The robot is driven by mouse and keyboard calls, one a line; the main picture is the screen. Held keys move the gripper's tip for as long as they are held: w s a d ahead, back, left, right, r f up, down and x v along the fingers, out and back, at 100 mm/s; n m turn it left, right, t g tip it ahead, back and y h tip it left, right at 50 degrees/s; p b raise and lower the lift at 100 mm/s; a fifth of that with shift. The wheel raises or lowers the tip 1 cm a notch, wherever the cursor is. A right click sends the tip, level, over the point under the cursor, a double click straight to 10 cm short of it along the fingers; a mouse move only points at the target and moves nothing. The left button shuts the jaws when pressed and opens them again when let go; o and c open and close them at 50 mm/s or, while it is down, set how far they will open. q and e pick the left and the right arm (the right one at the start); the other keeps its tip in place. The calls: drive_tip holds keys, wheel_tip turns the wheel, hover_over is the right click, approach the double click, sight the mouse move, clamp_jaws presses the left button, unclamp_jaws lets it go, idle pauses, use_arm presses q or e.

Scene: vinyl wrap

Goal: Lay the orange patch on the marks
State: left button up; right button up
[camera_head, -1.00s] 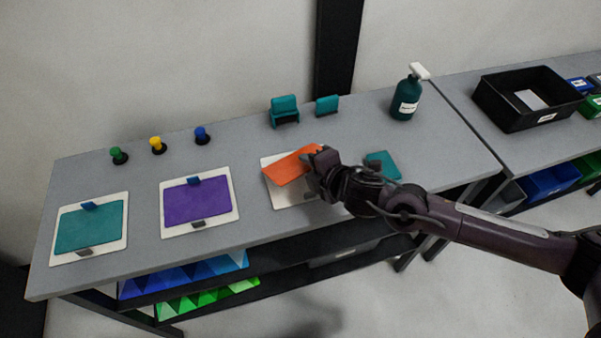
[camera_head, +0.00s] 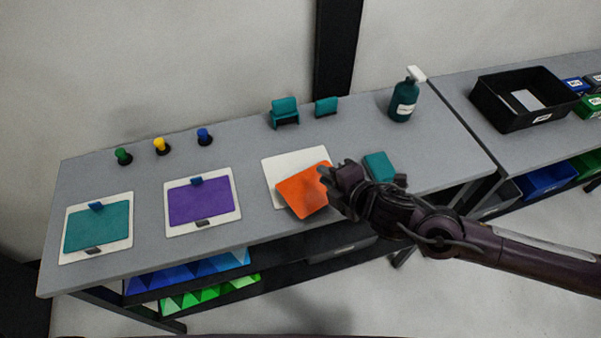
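The orange patch (camera_head: 303,193) is a thin sheet, tilted and turned, at the tip of my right gripper (camera_head: 328,184). The gripper looks shut on the patch's right edge. The patch covers the front right part of a white panel (camera_head: 290,164) on the table. The panel's back and left parts show bare; any marks on it are too small to see or hidden under the patch. I cannot tell whether the patch touches the panel. My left gripper is not in view.
Two white panels to the left carry a purple patch (camera_head: 200,201) and a teal patch (camera_head: 97,226), with small clips. A teal block (camera_head: 379,166) lies just behind my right gripper. A spray bottle (camera_head: 404,97), teal holders (camera_head: 284,111) and coloured knobs (camera_head: 161,146) stand along the back.

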wheel_tip(320, 180, up, 8)
drive_tip(key=s+d+p, duration=0.1)
drive_tip(key=s+p, duration=0.1)
drive_tip(key=p, duration=0.4)
drive_tip(key=shift+s+d+f, duration=0.15)
drive_tip(key=shift+d+f, duration=0.1)
drive_tip(key=shift+f, duration=0.1)
